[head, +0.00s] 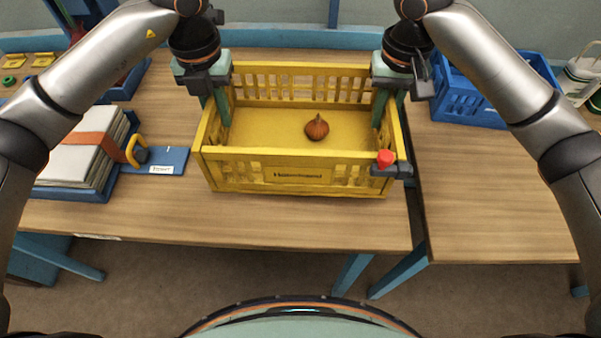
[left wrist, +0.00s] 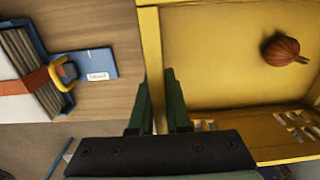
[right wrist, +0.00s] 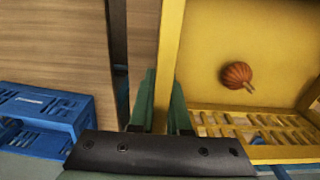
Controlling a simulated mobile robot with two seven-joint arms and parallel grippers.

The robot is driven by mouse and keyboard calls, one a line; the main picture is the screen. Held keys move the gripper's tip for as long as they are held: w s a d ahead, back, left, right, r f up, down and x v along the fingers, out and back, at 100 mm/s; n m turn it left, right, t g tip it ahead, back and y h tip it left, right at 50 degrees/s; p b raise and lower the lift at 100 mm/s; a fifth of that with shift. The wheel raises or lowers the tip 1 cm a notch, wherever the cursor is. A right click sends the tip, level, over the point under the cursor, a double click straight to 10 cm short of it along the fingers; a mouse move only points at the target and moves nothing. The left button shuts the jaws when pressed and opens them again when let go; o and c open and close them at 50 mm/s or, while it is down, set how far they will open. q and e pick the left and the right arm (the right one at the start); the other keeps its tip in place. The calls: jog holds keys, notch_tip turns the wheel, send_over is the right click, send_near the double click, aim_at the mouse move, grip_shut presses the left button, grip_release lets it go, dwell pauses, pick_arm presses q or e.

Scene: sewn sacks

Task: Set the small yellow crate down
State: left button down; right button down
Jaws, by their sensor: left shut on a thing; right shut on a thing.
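The small yellow crate (head: 297,177) is in the middle of the head view, over the right part of the left wooden table. An orange-brown pumpkin-like thing (head: 316,127) lies inside on its floor. My left gripper (head: 222,108) is shut on the crate's left wall, one finger on each side; the yellow rim also shows between the fingers in the left wrist view (left wrist: 152,60). My right gripper (head: 385,108) is shut on the right wall in the same way, as the right wrist view (right wrist: 170,60) shows. The crate looks level. I cannot tell whether its underside touches the table.
A blue crate (head: 470,98) stands on the right table (head: 500,190), past a dark gap between the tables. A red-topped thing (head: 385,159) is by the crate's front right corner. Strapped stacked sheets (head: 80,150) and a blue labelled plate (head: 163,161) lie left. The front table strip is clear.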

aim_at(225, 135)
pick_arm(q)
jog(key=shift+f, duration=0.45)
pick_arm(e)
jog(key=shift+f, duration=0.45)
pick_arm(q)
jog(key=shift+f, duration=0.15)
pick_arm(e)
jog(key=shift+f, duration=0.15)
